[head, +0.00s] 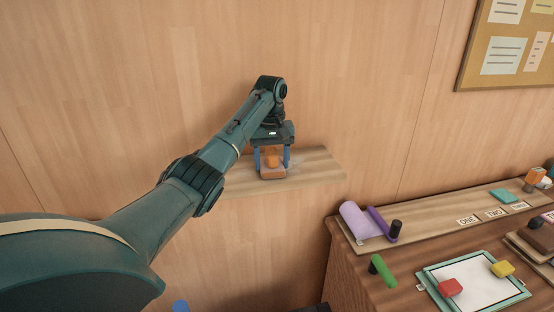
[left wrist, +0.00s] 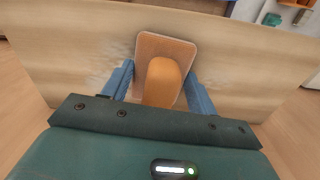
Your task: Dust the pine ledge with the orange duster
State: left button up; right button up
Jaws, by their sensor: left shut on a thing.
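The pine ledge (head: 316,168) is a pale wooden shelf on the wall, left of the cabinet in the head view. It also fills much of the left wrist view (left wrist: 60,48). My left gripper (head: 272,163) is over the ledge, shut on the orange duster (head: 271,172). In the left wrist view the duster's rounded orange handle (left wrist: 161,80) is between the blue fingers, with its flat pad at the ledge surface. Greyish smudges (left wrist: 104,75) show on the ledge on both sides of the duster. My right gripper is not in view.
A dark wooden cabinet (head: 345,270) stands to the right. On it are a purple roll (head: 357,220), a green cylinder (head: 383,270), a framed white board (head: 480,290) with red and yellow blocks, and small number labels. A pinboard (head: 505,45) hangs at upper right.

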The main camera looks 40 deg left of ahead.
pick_arm(q)
jog(key=shift+s+a, duration=0.25)
jog(key=shift+s, duration=0.1)
jog(key=shift+w+d+f, duration=0.1)
jog(key=shift+w+d, duration=0.7)
jog(key=shift+w, duration=0.15)
jog(key=shift+s, duration=0.1)
jog(key=shift+s+d, duration=0.15)
jog(key=shift+s, duration=0.7)
